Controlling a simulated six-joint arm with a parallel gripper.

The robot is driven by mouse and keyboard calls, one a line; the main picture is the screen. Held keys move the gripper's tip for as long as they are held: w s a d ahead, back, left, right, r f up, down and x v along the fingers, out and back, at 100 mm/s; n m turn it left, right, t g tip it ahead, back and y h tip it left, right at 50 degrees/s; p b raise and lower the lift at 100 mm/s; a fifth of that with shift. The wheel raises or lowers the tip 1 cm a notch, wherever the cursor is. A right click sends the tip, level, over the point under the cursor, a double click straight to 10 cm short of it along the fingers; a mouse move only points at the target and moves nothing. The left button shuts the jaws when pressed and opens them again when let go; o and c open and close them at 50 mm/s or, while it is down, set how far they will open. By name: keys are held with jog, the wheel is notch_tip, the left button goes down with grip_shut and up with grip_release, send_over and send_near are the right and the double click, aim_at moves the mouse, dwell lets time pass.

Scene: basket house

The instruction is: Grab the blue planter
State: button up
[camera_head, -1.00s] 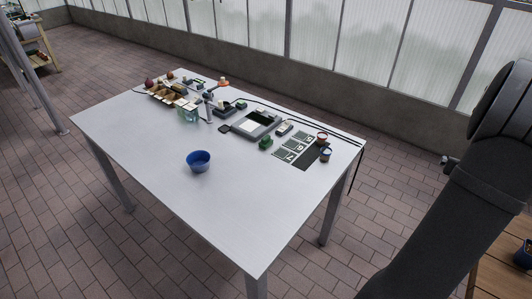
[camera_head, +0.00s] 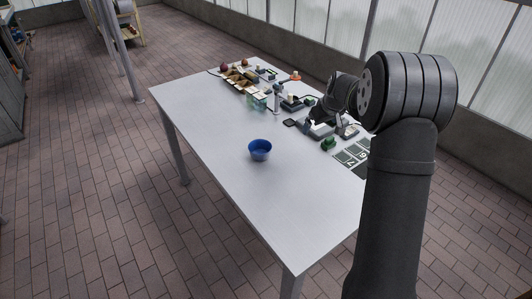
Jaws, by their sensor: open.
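The blue planter (camera_head: 260,151) is a small round bowl standing upright on the white table, in the left-middle part of the tabletop. Nothing touches it, and bare tabletop surrounds it. My dark arm rises at the right of the view and reaches leftward over the table's far right side. My gripper (camera_head: 317,119) is small and dark at the end of the arm, pointing down and left, apart from the planter to its upper right. It is open and holds nothing that I can see. Its fingertips blend with the dark items behind them.
The white table (camera_head: 215,130) has clear space around the planter. Along its far edge stand a divided box (camera_head: 240,82) with goods, several small devices and a green block (camera_head: 328,143). Number cards (camera_head: 351,155) lie at the right, partly hidden by my arm. Brick floor surrounds the table.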

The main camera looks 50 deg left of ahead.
jog(key=s+a+r+n+g, duration=0.1)
jog(key=s+a+n+g, duration=0.1)
jog(key=s+a, duration=0.35)
jog(key=s+a+n+g, duration=0.1)
jog(key=s+a+n, duration=0.15)
jog(key=s, duration=0.55)
send_near(260, 148)
jog(key=s, duration=0.1)
jog(key=d, duration=0.1)
jog(key=s, duration=0.1)
jog(key=shift+s+d+f+m, duration=0.2)
jog(key=shift+s+f+m, duration=0.05)
jog(key=shift+s+f, duration=0.1)
jog(key=shift+x, duration=2.85)
jog(key=shift+w+a, duration=0.1)
jog(key=shift+w, duration=0.1)
jog(key=c, duration=1)
